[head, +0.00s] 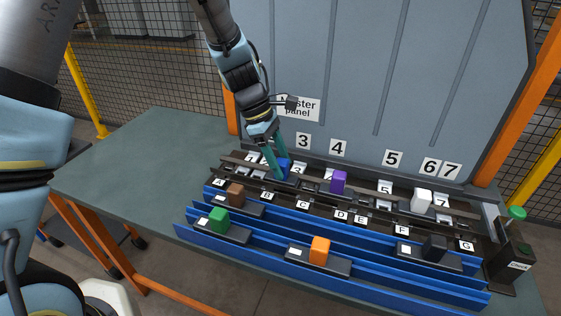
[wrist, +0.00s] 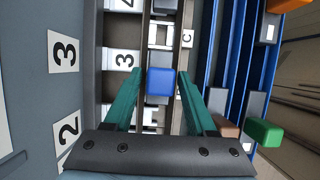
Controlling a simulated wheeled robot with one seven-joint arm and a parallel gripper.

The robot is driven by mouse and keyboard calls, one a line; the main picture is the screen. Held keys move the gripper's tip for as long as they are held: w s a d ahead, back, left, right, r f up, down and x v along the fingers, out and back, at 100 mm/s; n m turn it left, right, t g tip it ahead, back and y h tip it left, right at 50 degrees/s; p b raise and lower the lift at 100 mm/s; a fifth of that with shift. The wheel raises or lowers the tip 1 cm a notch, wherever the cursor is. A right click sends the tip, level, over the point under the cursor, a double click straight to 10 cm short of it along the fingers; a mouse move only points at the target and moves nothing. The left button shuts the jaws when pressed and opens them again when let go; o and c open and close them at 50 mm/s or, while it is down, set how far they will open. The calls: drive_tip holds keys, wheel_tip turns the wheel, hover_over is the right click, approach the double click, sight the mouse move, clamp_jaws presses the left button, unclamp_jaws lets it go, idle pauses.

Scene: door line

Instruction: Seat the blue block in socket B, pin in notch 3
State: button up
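The blue block (head: 285,167) is at the back row of the black fixture, between the fingers of my gripper (head: 280,167). In the wrist view the blue block (wrist: 161,83) lies between the two teal fingertips (wrist: 161,76). The fingers come close to both its sides, with a thin gap seeming to show at the right, so grip is unclear. The label B (head: 266,195) marks socket B on the front strip, to the front left of the block. A notch label 3 (wrist: 124,60) is left of the block in the wrist view. I cannot make out the pin.
A purple block (head: 338,181) and a white block (head: 422,199) stand in the fixture to the right. Brown (head: 236,194), green (head: 218,218), orange (head: 319,250) and black (head: 434,247) blocks sit on the blue rails in front. The grey table (head: 130,160) is clear at left.

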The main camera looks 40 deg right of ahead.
drive_tip(key=shift+o, duration=1.2)
drive_tip(key=b+v, duration=0.1)
drive_tip(key=v, duration=1)
drive_tip(key=shift+b, duration=0.4)
